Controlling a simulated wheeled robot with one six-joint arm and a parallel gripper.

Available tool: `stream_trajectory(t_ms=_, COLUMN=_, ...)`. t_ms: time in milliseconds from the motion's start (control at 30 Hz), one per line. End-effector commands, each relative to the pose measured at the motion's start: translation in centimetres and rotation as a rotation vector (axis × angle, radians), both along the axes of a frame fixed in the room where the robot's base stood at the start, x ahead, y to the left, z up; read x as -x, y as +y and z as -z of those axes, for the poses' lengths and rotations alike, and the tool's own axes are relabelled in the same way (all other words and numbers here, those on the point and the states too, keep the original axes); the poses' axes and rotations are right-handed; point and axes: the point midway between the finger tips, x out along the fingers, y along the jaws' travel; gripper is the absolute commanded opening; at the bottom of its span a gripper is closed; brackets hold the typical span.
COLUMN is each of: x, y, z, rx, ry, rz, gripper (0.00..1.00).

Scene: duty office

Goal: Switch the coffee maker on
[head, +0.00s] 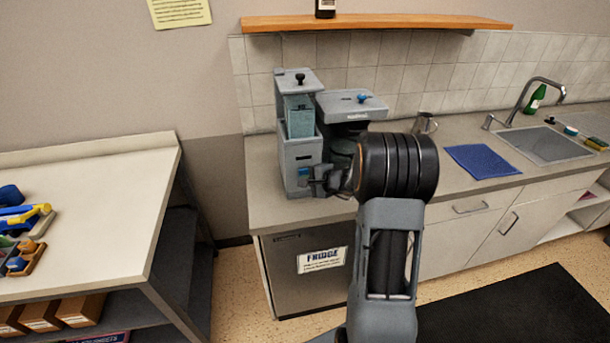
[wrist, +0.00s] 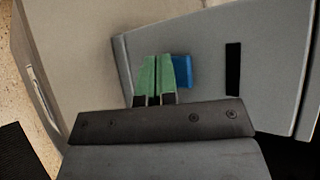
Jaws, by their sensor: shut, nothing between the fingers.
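The grey coffee maker (head: 350,107) stands on the counter against the tiled wall. A tall grey unit with a clear container (head: 299,150) stands at its left; I cannot tell if they are one machine. My gripper (head: 318,182) is in front of the tall unit's lower part, near a small blue part (head: 304,172). In the wrist view the green fingertips (wrist: 158,78) are shut together and empty. A blue switch-like part (wrist: 182,71) on a grey face is close beside them at the right; contact is unclear. A dark glass pot is partly hidden behind my arm.
A wooden shelf (head: 375,22) hangs above. A metal jug (head: 425,122), a blue cloth (head: 482,161) and a sink (head: 545,145) are to the right. A fridge (head: 305,270) is below the counter. A side table (head: 90,200) stands at the left.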

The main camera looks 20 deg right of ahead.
Motion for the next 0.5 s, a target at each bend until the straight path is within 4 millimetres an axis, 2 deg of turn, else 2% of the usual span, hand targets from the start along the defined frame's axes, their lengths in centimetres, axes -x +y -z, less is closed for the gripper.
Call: stream_trajectory(t_ms=500, x=-0.61, y=-0.11, z=0.06, rx=0.001, ry=0.000, rz=-0.002, gripper=0.00)
